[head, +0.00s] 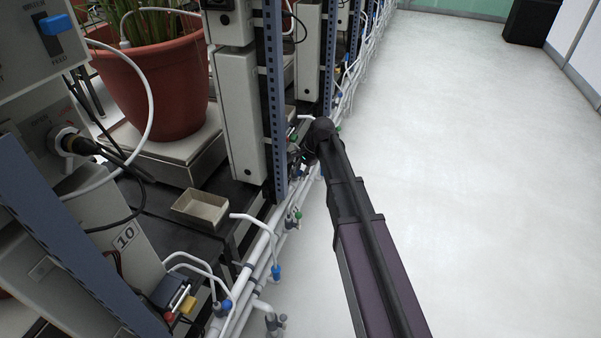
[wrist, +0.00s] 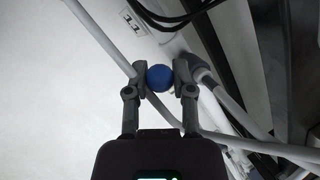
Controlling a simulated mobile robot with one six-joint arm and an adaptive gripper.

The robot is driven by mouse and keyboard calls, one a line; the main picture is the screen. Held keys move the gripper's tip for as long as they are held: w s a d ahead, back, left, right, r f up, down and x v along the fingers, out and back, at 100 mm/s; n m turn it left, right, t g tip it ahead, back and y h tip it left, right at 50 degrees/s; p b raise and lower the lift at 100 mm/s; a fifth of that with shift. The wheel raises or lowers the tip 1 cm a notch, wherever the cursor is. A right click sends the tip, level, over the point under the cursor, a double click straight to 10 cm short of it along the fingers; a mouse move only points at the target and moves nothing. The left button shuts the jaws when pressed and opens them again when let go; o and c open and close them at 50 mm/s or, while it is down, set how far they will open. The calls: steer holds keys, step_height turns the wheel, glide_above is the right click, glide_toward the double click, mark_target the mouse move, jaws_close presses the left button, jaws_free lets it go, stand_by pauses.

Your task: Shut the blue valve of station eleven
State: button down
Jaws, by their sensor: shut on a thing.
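In the wrist view the blue valve knob (wrist: 159,78) is round and sits between the two fingertips of my gripper (wrist: 161,71). The fingers touch it from both sides, so my gripper is shut on it. White pipes run behind and beside the knob. A small label (wrist: 135,22) is on the pale panel above it, too small to read surely. In the head view my arm reaches away along the rack to the pipes past station 10. There my gripper (head: 306,154) is small and dark, and the knob in it is hidden.
A plate marked 10 (head: 126,235) is on the near station. Other blue valves (head: 277,271) and a green valve (head: 297,215) sit on the white pipes. A potted plant (head: 150,80) stands on a scale, with a small tray (head: 201,209) near. The floor on the right is clear.

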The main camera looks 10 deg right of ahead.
steer(key=shift+c, duration=2.4)
jaws_free()
steer(key=shift+w, duration=0.2)
steer(key=shift+w+d+r+g+y, duration=0.1)
steer(key=shift+w+r+g+y, duration=0.15)
steer(key=shift+g, duration=0.35)
steer(key=shift+s+d+r+p, duration=0.1)
steer(key=shift+d+r+p, duration=0.15)
steer(key=shift+r+p, duration=0.5)
steer(key=w+d, duration=0.2)
steer(key=d, duration=1)
steer(key=shift+f, duration=0.25)
